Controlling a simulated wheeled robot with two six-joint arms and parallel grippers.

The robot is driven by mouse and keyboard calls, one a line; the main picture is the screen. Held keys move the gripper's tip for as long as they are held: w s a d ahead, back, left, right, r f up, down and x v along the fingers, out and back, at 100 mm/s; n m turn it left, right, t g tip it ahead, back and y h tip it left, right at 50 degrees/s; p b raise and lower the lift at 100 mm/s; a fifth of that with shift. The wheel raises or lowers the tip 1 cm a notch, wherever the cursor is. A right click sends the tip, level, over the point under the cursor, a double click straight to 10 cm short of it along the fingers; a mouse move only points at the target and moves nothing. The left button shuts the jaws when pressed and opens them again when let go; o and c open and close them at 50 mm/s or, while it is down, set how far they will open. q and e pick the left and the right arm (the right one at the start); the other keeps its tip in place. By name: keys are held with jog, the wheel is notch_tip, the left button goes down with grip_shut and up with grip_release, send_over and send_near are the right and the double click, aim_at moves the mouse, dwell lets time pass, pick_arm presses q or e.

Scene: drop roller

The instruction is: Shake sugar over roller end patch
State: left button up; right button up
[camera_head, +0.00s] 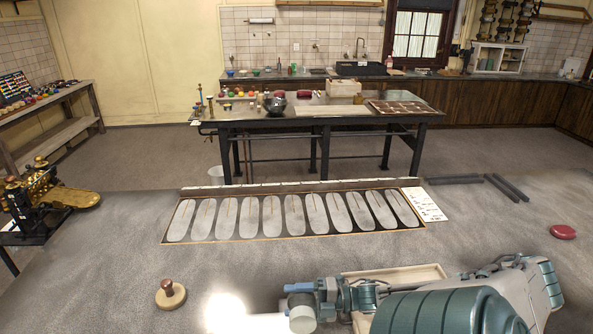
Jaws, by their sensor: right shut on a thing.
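The drop roller (38,208), a black frame with brass rollers and a brass tray (82,200), stands at the left edge. Its roller end patch cannot be made out. My right gripper (302,296) is at the bottom centre, far to the right of the roller. It is shut on a pale cylinder (301,319), which looks like the sugar shaker; the gripper and arm partly cover it. No sugar can be seen falling. My left gripper is not in view.
A framed panel with several pale oval slots (292,215) lies mid-surface, a white card (425,205) beside it. A wooden-knobbed disc (170,294) is at lower left, a red lidded item (563,232) at right. A wooden tray (397,272) lies behind my right arm. Dark bars (510,188) lie at back right.

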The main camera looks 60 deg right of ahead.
jog(key=shift+w+d+b, duration=0.45)
jog(key=shift+w+d, duration=0.5)
jog(key=shift+d, duration=0.2)
jog(key=shift+w+d+b, duration=0.4)
jog(key=shift+w+d, duration=0.55)
jog(key=shift+d, duration=0.2)
